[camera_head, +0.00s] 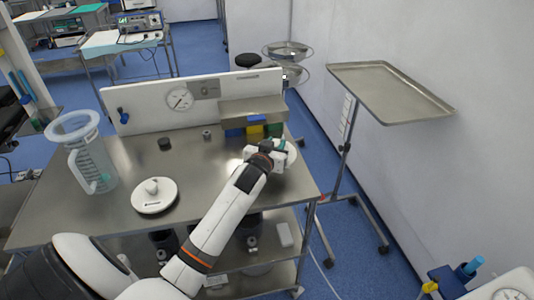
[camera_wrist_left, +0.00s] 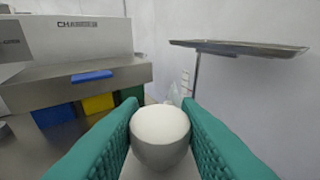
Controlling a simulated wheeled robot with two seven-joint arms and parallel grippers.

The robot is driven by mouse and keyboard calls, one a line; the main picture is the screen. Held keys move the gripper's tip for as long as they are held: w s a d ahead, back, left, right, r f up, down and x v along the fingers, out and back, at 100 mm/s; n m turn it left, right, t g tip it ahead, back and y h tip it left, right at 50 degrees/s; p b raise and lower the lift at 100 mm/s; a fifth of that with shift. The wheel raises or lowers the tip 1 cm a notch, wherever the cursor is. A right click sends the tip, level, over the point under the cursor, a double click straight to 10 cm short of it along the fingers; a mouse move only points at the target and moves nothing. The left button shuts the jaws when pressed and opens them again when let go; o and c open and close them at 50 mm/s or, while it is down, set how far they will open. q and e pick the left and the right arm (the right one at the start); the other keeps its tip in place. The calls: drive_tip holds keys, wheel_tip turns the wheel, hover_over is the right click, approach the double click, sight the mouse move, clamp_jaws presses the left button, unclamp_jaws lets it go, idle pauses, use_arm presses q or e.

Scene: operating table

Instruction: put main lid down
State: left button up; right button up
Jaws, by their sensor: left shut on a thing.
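My left gripper (camera_head: 279,150) is at the right end of the steel table (camera_head: 110,215), in front of the coloured blocks. In the left wrist view its teal fingers (camera_wrist_left: 159,104) are shut on the round white knob (camera_wrist_left: 160,135) of a white lid. The lid's pale rim (camera_head: 291,158) shows just past the gripper in the head view; most of it is hidden. I cannot tell whether it touches the table. Another white round lid (camera_head: 154,197) with a knob lies flat on the table at front left. My right gripper is not in view.
A clear jug (camera_head: 90,155) stands at the table's left. A tray stand (camera_head: 390,88) is at right. The table's middle is mostly clear.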

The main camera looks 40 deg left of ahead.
use_arm(q)
wheel_tip(320, 180, down, 5)
drive_tip(key=shift+f, duration=0.15)
idle(0.3)
drive_tip(key=o, duration=1)
drive_tip(key=shift+f, duration=0.1)
drive_tip(key=shift+s, duration=0.1)
drive_tip(key=v, duration=1.2)
drive_tip(key=shift+r+b, duration=0.2)
drive_tip(key=shift+b, duration=0.1)
